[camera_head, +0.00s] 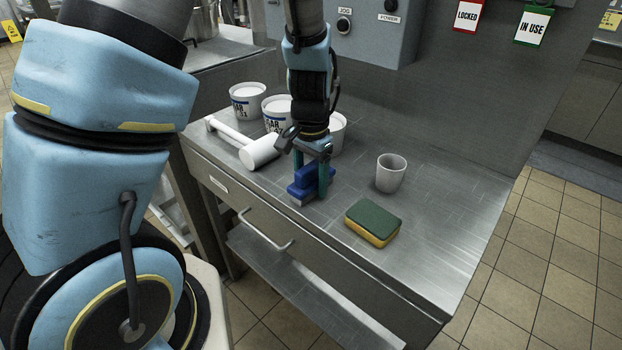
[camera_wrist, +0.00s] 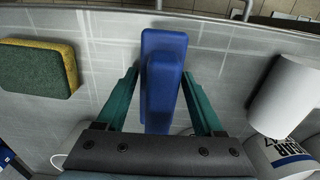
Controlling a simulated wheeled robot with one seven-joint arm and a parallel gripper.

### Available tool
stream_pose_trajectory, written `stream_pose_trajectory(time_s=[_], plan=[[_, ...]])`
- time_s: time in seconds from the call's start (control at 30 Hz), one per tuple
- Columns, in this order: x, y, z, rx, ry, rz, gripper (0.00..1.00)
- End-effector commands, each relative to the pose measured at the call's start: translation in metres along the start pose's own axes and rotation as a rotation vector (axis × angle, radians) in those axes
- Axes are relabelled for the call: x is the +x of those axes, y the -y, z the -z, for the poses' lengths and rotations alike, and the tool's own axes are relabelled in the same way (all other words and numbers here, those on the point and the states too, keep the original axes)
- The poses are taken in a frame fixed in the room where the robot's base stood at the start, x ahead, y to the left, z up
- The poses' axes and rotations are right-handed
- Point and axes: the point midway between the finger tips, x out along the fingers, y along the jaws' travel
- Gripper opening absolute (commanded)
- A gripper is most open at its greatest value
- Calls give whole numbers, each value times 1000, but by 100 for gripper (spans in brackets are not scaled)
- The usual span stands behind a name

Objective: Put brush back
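The blue brush (camera_head: 305,186) rests on the steel counter, blue side up, with a paler edge low on its near side. In the wrist view the brush (camera_wrist: 163,80) lies lengthwise between my fingers. My gripper (camera_head: 311,192) points down over it, one green finger on each side. In the wrist view my gripper (camera_wrist: 161,76) shows narrow gaps beside the brush's raised grip, so the fingers look open around it. The brush's underside is hidden, and no holder for it is clearly seen.
A white mallet (camera_head: 245,145) lies left of the brush, with white labelled tubs (camera_head: 248,101) behind. A green and yellow sponge (camera_head: 373,223) and a grey cup (camera_head: 390,172) stand to the right. The counter (camera_head: 440,215) is clear at far right. A drawer handle (camera_head: 265,232) juts from the front.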

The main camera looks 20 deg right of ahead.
Motion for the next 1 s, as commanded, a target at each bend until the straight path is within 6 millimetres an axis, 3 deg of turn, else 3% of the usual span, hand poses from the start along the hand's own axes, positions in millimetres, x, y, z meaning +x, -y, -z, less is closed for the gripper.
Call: stream_pose_trajectory(time_s=[0.13,0.47,1.0], plan=[[0,0,0,0,0,0,84],[-6,0,1,1,-2,0,84],[-104,0,1,1,-5,1,84]])
